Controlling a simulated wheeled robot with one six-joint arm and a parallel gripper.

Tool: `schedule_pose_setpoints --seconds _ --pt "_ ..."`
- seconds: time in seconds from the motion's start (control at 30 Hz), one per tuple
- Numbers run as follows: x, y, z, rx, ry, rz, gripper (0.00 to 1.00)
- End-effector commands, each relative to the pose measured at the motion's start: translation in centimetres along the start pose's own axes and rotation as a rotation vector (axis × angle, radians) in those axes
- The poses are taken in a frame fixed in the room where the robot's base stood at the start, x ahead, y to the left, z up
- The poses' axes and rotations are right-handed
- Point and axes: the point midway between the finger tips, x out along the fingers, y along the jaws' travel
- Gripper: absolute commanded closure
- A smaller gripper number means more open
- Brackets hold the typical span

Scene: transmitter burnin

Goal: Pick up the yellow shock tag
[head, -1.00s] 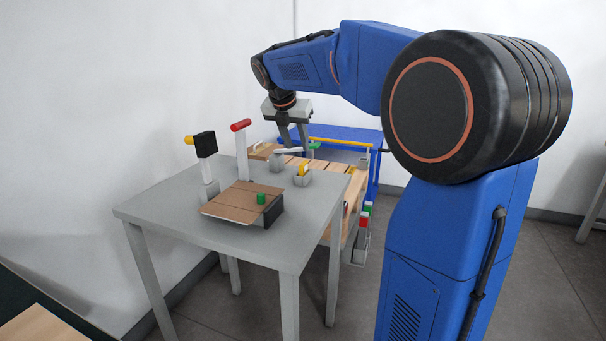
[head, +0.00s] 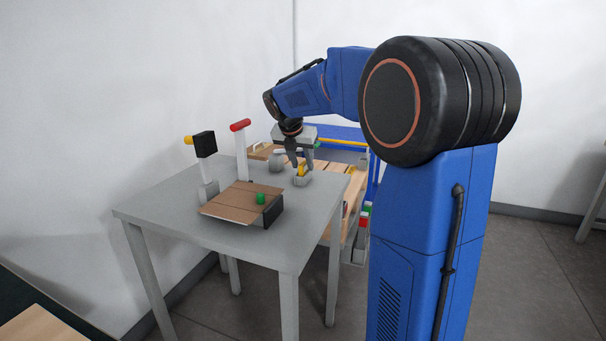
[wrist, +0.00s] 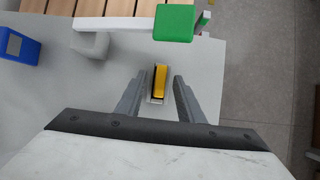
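The yellow shock tag (wrist: 160,82) sits upright in a small grey holder (wrist: 156,101) on the grey table. In the head view the tag (head: 301,170) shows near the table's far right corner, partly covered by a finger. My gripper (wrist: 158,86) is open, with one finger on each side of the tag and a gap on both sides. In the head view my gripper (head: 302,166) points down over the holder. I cannot tell how far above the tag the fingertips are.
A red-topped white post (head: 241,150) and a black-headed post (head: 204,150) stand at the left.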

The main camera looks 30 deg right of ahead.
Motion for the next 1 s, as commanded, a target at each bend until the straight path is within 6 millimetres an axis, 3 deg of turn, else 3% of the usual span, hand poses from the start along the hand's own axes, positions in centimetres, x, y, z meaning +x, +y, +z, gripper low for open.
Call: schedule_pose_setpoints --seconds 0.17,0.3,0.7,1.0 --pt "0.0 0.0 0.0 0.0 -0.001 0.0 0.68" --pt "-0.1 0.0 0.0 0.0 -0.001 0.0 1.0" --pt "-0.5 0.0 0.2 0.001 -0.001 0.0 1.0" --pt "-4.6 0.0 2.7 0.002 -0.004 0.003 1.0"
